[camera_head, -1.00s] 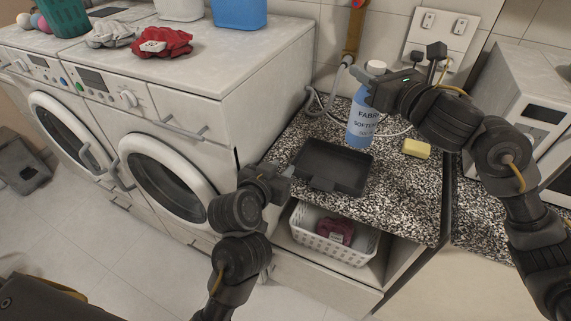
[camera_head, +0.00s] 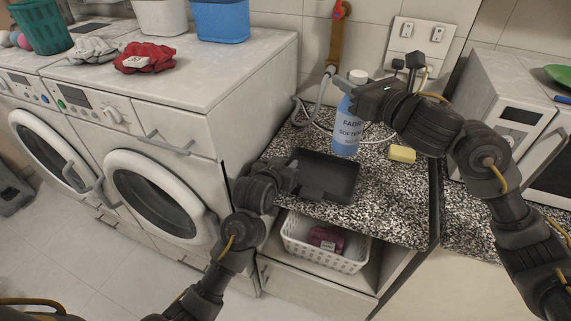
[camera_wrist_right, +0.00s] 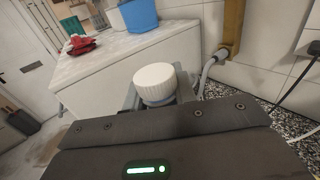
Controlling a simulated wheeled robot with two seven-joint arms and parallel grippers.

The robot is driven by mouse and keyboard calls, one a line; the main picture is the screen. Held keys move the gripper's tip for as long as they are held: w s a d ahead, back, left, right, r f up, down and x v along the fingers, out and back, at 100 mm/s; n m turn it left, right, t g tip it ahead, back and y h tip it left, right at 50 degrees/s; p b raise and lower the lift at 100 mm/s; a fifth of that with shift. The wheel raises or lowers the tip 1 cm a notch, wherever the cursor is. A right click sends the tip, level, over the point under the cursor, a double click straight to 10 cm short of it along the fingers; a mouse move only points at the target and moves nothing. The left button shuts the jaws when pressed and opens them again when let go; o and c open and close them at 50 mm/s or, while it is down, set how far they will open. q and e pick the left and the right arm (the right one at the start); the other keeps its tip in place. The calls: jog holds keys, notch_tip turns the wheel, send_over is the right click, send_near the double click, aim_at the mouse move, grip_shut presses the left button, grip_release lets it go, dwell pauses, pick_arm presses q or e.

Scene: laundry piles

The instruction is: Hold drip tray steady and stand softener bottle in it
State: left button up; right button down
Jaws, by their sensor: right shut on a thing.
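The black drip tray (camera_head: 328,183) lies on the speckled worktop near its front edge. My left gripper (camera_head: 292,180) is at the tray's left front side; its fingertips are too small and dark to show whether they grip the rim. The blue softener bottle (camera_head: 347,133) with a white cap is upright at the tray's back edge. I cannot tell whether its base touches the worktop. My right gripper (camera_head: 352,86) is shut on the bottle's upper part, below the cap. In the right wrist view the white cap (camera_wrist_right: 156,83) rises between the fingers; the bottle's body is hidden.
A yellow sponge (camera_head: 402,154) lies right of the bottle. A grey hose (camera_head: 327,88) and cables run behind it. A white basket (camera_head: 322,249) sits on the shelf below. The washing machines (camera_head: 170,120) stand left, a microwave (camera_head: 515,115) right.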

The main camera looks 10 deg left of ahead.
pick_arm(q)
jog(key=shift+c, duration=0.2)
pick_arm(e)
jog(key=shift+r, duration=0.15)
pick_arm(q)
grip_shut()
